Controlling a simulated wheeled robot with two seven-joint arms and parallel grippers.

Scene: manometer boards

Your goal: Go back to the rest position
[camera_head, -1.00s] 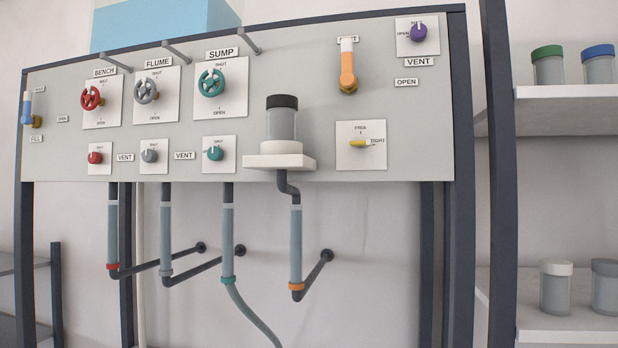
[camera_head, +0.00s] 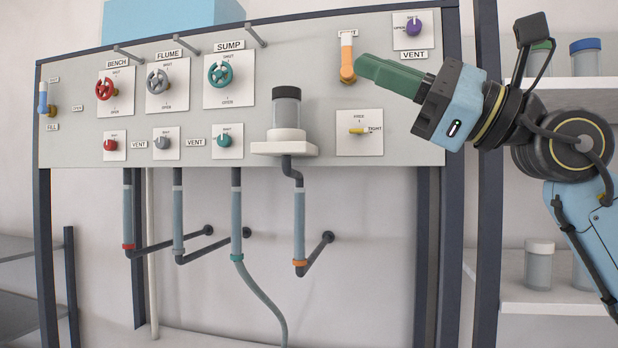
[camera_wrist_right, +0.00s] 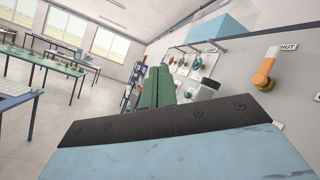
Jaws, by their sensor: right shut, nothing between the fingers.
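My right gripper (camera_head: 362,72) comes in from the right in the head view. Its green fingers are shut with nothing between them, and they point left in front of the upper right of the manometer board (camera_head: 300,60). The fingertips appear beside the orange-handled lever (camera_head: 347,62); I cannot tell from the head view whether they touch it. In the right wrist view the shut green fingers (camera_wrist_right: 157,86) show, and the orange lever (camera_wrist_right: 264,72) stands clear to their right. My left gripper is in neither view.
Red (camera_head: 104,89), grey (camera_head: 157,81) and teal (camera_head: 220,74) handwheels sit on the board's left half. A dark-capped pot (camera_head: 285,106) stands on a white bracket. Shelves with jars (camera_head: 539,265) are at the right, behind my arm. Tables (camera_wrist_right: 55,62) stand far off in the wrist view.

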